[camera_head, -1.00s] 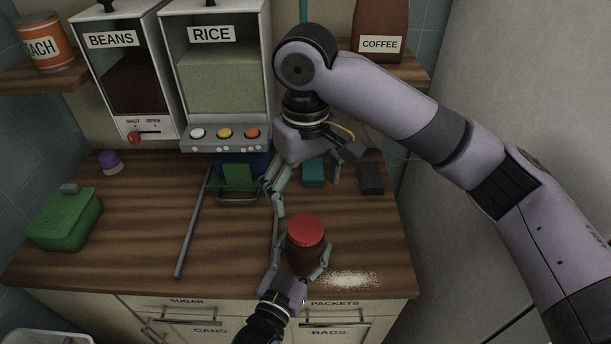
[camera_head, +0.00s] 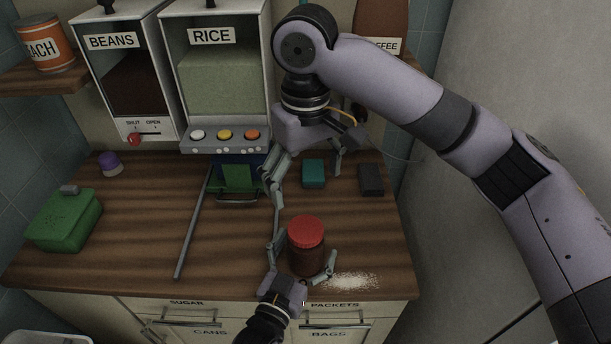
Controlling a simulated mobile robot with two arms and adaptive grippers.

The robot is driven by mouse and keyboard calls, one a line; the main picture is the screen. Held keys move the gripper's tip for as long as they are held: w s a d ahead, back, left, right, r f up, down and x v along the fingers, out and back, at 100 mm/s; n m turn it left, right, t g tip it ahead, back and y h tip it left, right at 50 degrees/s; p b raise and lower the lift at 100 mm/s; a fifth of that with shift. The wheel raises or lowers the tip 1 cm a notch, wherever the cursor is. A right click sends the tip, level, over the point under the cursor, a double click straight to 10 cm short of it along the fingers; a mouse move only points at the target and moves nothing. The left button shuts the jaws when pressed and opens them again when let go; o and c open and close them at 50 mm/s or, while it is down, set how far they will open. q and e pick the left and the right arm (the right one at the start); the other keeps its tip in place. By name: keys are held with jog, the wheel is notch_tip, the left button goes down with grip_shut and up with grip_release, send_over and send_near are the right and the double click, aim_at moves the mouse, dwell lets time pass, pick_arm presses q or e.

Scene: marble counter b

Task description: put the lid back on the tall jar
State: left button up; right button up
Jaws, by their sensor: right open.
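The tall jar (camera_head: 306,261) is dark reddish brown and stands upright near the front edge of the counter. The red lid (camera_head: 306,231) sits on top of it and looks level; whether it is tight cannot be told. My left gripper (camera_head: 302,259) comes in from the front, low down, with its fingers spread on either side of the jar and gaps showing beside the glass. My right gripper (camera_head: 308,187) is open and empty, pointing down above the counter behind the jar.
White grains (camera_head: 350,282) lie right of the jar. A teal block (camera_head: 313,173) and a dark block (camera_head: 371,180) lie behind. A green box (camera_head: 66,220) stands at left, a grey rod (camera_head: 192,225) left of centre. Dispensers for beans (camera_head: 135,85) and rice (camera_head: 222,80) stand at the back.

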pick_arm(q)
jog(key=v, duration=1.2)
dwell(0.4)
